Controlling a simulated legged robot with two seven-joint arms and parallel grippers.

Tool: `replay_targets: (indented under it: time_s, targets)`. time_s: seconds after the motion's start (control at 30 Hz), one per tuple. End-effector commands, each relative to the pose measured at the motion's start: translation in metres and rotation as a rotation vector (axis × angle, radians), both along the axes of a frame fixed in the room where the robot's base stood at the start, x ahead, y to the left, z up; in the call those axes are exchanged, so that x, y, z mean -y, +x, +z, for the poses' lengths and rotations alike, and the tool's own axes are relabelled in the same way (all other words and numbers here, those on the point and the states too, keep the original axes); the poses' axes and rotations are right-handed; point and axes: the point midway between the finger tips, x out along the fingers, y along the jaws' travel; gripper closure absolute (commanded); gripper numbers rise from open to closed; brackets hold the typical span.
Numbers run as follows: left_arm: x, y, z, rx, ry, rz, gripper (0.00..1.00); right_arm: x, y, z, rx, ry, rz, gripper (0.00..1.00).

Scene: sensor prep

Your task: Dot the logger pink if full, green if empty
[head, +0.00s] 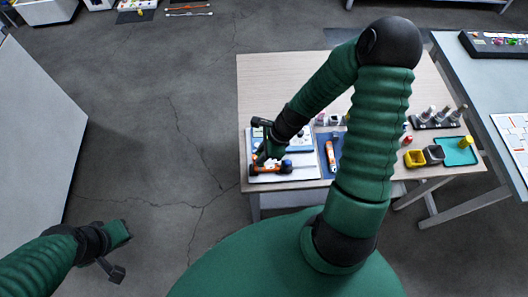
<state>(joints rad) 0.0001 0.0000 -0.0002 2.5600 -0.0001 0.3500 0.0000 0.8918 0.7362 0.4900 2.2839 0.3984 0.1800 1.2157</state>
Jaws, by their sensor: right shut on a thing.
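My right gripper (264,158) is over the left part of a wooden table (290,80). It is shut on what looks like an orange-and-black tool (284,168) with a thin shaft, low over a white mat (300,176). The gripper partly hides the tool. An orange-and-white device (330,156) lies on a blue mat (323,142) just to the right; I cannot tell if it is the logger. No pink or green dot can be made out. My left gripper (119,240) is over the bare floor at lower left, away from the table; its jaws are unclear.
A black rack (432,124) of upright grey pegs stands at the table's right. Near it are a yellow cup (414,158), a dark cup (434,155) and a teal tray (459,156). My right arm hides the table's middle. The table's back left is clear.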

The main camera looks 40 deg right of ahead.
Motion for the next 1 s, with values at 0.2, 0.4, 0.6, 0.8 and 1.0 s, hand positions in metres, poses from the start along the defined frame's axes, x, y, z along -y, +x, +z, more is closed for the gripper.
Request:
replay_targets:
  time_s: [0.2, 0.4, 0.6, 0.8, 1.0]
  targets:
    - [0.000, 0.000, 0.003, 0.000, 0.000, 0.000, 1.00, -0.005, 0.000, 0.002, -0.001, 0.003, 0.000, 1.00]
    - [0.000, 0.000, 0.005, 0.000, 0.000, 0.000, 1.00, -0.011, 0.000, 0.003, -0.001, 0.002, -0.001, 1.00]
    - [0.000, 0.000, 0.006, 0.000, 0.000, 0.000, 1.00, -0.016, -0.001, 0.004, -0.001, 0.001, -0.001, 1.00]
    - [0.000, 0.000, 0.006, 0.000, 0.000, 0.000, 1.00, -0.016, -0.001, 0.004, -0.001, 0.001, -0.001, 1.00]
    - [0.000, 0.000, 0.005, 0.000, 0.000, 0.000, 1.00, -0.015, 0.000, 0.003, -0.001, 0.002, -0.001, 1.00]
